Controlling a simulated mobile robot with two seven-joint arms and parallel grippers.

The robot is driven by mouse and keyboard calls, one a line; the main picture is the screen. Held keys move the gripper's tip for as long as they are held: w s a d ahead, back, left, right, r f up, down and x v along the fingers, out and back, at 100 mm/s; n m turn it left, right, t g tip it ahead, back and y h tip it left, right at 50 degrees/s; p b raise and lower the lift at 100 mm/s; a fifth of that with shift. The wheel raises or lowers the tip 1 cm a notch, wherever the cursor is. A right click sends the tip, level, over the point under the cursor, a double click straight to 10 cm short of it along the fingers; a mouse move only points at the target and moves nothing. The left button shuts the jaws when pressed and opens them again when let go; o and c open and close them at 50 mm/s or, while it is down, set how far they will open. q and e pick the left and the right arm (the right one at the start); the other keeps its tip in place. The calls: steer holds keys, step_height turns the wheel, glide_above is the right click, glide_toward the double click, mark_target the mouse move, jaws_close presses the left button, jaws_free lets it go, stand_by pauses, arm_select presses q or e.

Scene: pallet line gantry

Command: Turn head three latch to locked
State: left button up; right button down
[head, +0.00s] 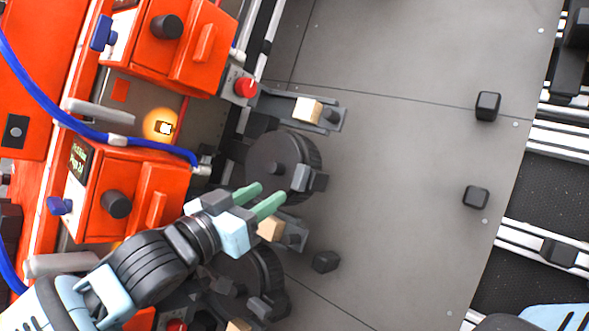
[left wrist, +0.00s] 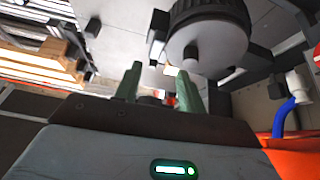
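Two orange machine heads stand at the left in the head view, an upper one (head: 177,62) and a lower one (head: 122,226). Each has a black knob, and grey lever-like handles (head: 98,107) (head: 62,264) lie beside them. I cannot tell which is head three or which part is its latch. My left gripper (head: 271,192) has green fingers, apart and empty, over the edge of a black wheel (head: 277,163) right of the lower head. In the left wrist view the gripper (left wrist: 160,72) shows a gap between its fingers. My right gripper is out of view.
A blue hose (head: 45,100) crosses the heads at the left. A red button (head: 246,87) and a lit amber lamp (head: 162,127) are nearby. A second black wheel (head: 243,282) lies below my wrist. The grey plate (head: 400,190) is mostly clear, with small black blocks (head: 487,106).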

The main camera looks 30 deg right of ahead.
mark_target(301, 166)
arm_select(q)
steer(key=shift+d+r+m+g, duration=0.2)
steer(key=shift+d+r+m, duration=0.05)
steer(key=shift+r, duration=0.3)
steer(key=shift+d+r+m+g, duration=0.2)
steer(key=shift+r+m, duration=0.05)
steer(key=shift+r, duration=0.3)
steer(key=shift+d, duration=0.1)
steer(key=shift+x, duration=3.8)
jaws_close()
